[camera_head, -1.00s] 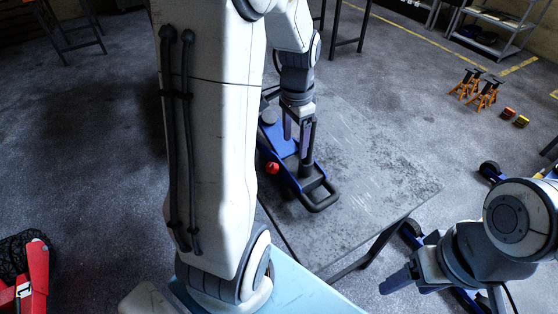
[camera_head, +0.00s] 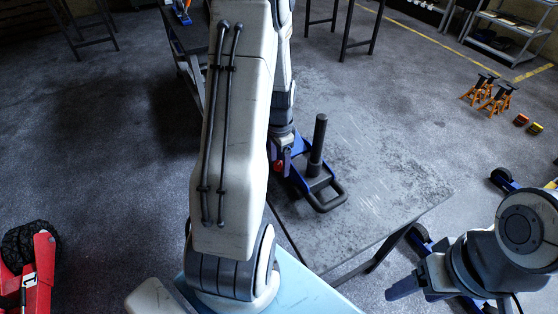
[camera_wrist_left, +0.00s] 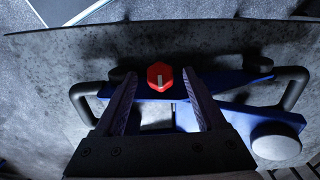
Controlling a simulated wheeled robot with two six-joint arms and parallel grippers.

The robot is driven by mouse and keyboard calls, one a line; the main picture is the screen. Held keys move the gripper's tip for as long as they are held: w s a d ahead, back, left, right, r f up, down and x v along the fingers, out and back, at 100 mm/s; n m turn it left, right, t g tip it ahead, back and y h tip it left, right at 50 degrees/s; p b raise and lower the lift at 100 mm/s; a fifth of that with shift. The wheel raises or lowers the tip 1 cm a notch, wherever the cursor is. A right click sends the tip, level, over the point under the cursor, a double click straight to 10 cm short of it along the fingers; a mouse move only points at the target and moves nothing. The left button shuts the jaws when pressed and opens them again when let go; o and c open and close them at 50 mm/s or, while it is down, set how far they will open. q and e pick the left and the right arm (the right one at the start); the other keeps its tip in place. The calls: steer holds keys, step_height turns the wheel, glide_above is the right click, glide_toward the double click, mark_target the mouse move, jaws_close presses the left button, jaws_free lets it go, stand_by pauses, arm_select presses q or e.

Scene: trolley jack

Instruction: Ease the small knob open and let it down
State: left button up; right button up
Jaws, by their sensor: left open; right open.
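The red knob (camera_head: 279,167) is on the side of the blue trolley jack (camera_head: 296,179). In the left wrist view the knob (camera_wrist_left: 160,76) is a red hexagonal cap with a pale bar, ahead of and between my left fingertips. My left gripper (camera_head: 277,157) is open beside it, partly hidden by my own arm in the head view; I cannot tell if it touches. The jack's black handle post (camera_head: 317,145) stands upright. The round grey saddle (camera_wrist_left: 277,146) shows at lower right in the wrist view. My right gripper (camera_head: 425,289) is open and empty, at lower right.
The jack stands on a grey worktable (camera_head: 385,175) with bare surface to its right. Orange jack stands (camera_head: 490,92) are on the floor behind. A red machine (camera_head: 38,270) is at lower left. A shelf rack (camera_head: 510,30) is at the back right.

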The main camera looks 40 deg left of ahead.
arm_select(q)
steer(key=shift+f, duration=0.15)
jaws_close()
